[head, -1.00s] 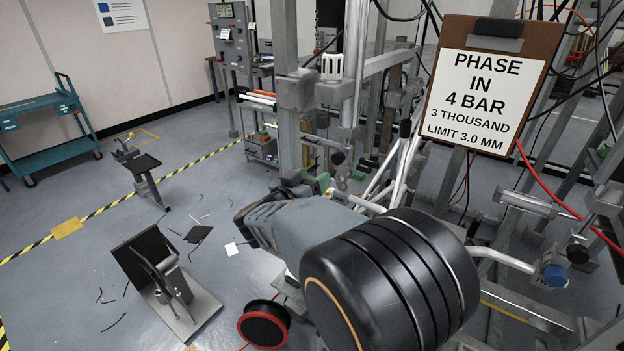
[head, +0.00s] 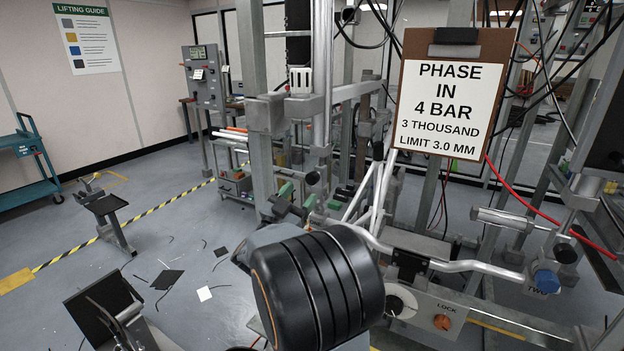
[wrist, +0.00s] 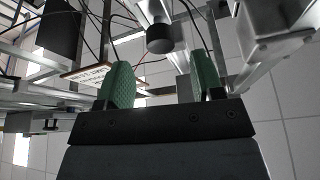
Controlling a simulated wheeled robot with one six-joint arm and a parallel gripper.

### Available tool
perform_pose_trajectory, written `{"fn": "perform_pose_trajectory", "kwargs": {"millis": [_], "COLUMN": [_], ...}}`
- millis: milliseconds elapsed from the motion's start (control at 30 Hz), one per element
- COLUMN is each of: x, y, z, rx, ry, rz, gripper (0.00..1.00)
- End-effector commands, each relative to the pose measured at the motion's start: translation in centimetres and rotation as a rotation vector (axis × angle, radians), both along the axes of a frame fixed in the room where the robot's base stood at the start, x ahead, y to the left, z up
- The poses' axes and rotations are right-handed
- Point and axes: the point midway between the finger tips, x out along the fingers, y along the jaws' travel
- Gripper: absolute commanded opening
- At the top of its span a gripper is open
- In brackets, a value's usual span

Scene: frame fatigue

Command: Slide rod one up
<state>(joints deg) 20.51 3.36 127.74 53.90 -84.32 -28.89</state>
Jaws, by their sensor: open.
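A vertical silver rod with a dark round knob (head: 313,178) at its lower end hangs from the steel frame. It appears to be rod one, but I see no label for it. In the wrist view a dark knob (wrist: 160,39) on a silver shaft shows beyond and between my fingertips. My gripper (wrist: 156,82) has two green pads spread apart with nothing between them. In the head view the gripper (head: 297,197) is partly hidden behind my bulky dark arm, just below the knob. I cannot tell whether a pad touches it.
A clipboard (head: 455,95) reads "Phase in 4 bar, 3 thousand, limit 3.0 mm". A blue knob (head: 546,282) marked TWO is at right. A lock panel (head: 442,321) sits beside my arm. Steel posts crowd the gripper. Debris and a stand (head: 108,215) lie on the floor at left.

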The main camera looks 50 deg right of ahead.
Motion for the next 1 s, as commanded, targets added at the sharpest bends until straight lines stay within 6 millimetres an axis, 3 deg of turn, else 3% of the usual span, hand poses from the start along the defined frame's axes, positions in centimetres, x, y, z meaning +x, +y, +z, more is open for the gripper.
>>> {"fn": "perform_pose_trajectory", "kwargs": {"millis": [200, 400, 867, 1000], "x": [0.5, 0.8, 0.9, 0.9], "y": [-3.4, -5.2, -5.8, -5.8], "z": [1.4, 2.1, 2.3, 2.3], "rx": [0.001, 0.001, 0.001, 0.001], "ry": [0.001, 0.000, 0.003, 0.003], "rz": [-0.003, -0.002, 0.001, 0.001], "gripper": [0.61, 0.61, 0.61, 0.48]}}
